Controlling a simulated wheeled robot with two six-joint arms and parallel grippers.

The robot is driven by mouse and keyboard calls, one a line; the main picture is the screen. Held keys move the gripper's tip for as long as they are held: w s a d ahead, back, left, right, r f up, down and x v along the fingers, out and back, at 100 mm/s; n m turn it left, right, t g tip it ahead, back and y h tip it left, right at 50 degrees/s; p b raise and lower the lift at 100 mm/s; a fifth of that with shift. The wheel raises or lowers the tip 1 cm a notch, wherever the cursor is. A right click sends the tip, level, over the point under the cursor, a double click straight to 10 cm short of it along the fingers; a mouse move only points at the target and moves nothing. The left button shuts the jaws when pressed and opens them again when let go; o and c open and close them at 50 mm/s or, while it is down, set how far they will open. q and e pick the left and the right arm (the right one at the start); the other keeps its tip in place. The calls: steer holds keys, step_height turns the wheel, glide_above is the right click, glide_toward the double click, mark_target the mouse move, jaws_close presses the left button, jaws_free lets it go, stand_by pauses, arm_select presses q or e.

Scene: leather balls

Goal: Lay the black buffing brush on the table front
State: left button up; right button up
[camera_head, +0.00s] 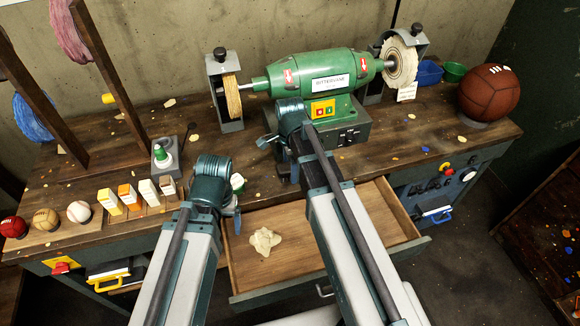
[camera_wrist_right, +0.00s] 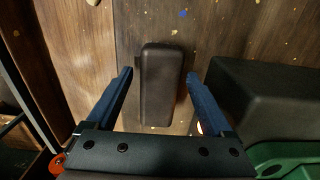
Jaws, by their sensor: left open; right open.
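The black buffing brush (camera_wrist_right: 161,85) shows in the right wrist view as a dark, rounded oblong block on the wooden table. My right gripper (camera_wrist_right: 158,80) is open, with one blue finger on each side of the brush and a gap on both sides. In the head view my right gripper (camera_head: 272,140) is at the left front of the green grinder's base, and I cannot make out the brush there. My left gripper (camera_head: 236,205) is open and empty at the table's front edge, by the drawer's left end.
The green grinder (camera_head: 318,78) stands at the back, its dark base (camera_wrist_right: 270,100) close right of the brush in the wrist view. An open drawer (camera_head: 330,236) holds a beige cloth (camera_head: 264,241). Small boxes (camera_head: 128,196), balls (camera_head: 46,219) and a brown ball (camera_head: 489,92) occupy the table.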

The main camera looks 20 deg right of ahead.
step_height(320, 180, up, 11)
steer(key=p, duration=1)
steer(key=shift+r+p, duration=0.15)
steer(key=shift+p, duration=0.15)
step_height(320, 180, down, 12)
steer(key=b, duration=1.2)
steer(key=shift+f, duration=0.2)
steer(key=shift+r, duration=0.25)
